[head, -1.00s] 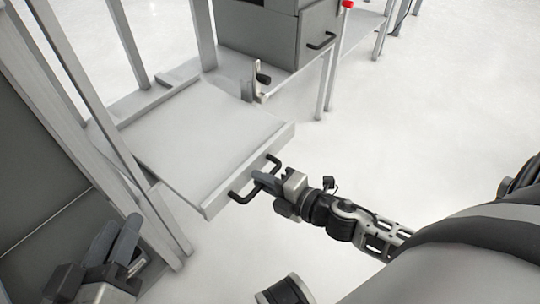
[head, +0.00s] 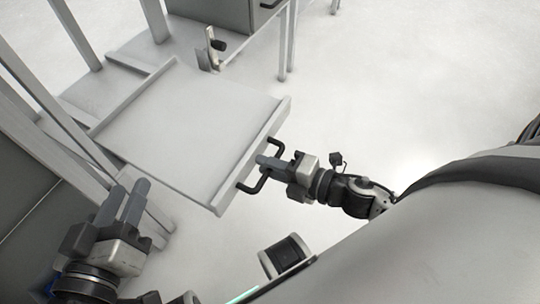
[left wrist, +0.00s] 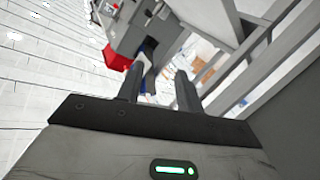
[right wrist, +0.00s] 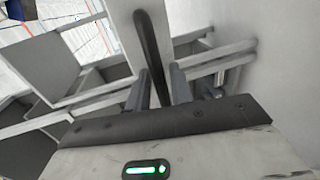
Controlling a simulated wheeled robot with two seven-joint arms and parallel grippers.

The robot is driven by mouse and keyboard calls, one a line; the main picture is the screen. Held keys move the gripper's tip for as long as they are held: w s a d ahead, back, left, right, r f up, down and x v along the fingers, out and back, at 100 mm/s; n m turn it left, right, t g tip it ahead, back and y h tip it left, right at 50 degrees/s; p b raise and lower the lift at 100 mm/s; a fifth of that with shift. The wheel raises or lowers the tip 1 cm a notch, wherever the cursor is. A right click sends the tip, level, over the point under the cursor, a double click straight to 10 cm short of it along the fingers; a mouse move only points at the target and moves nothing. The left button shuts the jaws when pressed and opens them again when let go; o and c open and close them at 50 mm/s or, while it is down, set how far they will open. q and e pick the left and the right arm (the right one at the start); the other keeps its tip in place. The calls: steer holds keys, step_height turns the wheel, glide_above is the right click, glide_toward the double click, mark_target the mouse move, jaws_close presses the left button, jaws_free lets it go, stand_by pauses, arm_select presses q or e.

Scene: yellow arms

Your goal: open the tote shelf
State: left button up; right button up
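The tote shelf (head: 185,125) is a flat pale tray with low rims, slid out from its grey post frame (head: 75,125). A black bar handle (head: 277,147) is on its front edge. My right gripper (head: 268,162) is at this handle. In the right wrist view the handle (right wrist: 148,45) passes between the fingers of my right gripper (right wrist: 161,88), which look closed around it. My left gripper (head: 131,196) is apart from the handle, near the frame's front posts. In the left wrist view, the fingers of my left gripper (left wrist: 159,88) are apart with nothing between them.
A grey cabinet (head: 225,12) stands behind the shelf, with a small metal bracket (head: 211,48) near the shelf's back corner. Grey posts stand close to my left gripper. The floor (head: 400,90) right of the shelf is clear.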

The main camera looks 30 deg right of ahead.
arm_select(q)
steer(key=shift+r, duration=0.15)
stand_by(0.3)
steer(key=shift+s+a+f+m+g+y+p, duration=0.15)
steer(key=shift+a+f+m+g+y+p, duration=0.45)
steer(key=shift+p, duration=1.05)
arm_select(e)
steer(key=v, duration=1.6)
arm_select(q)
steer(key=shift+d, duration=0.1)
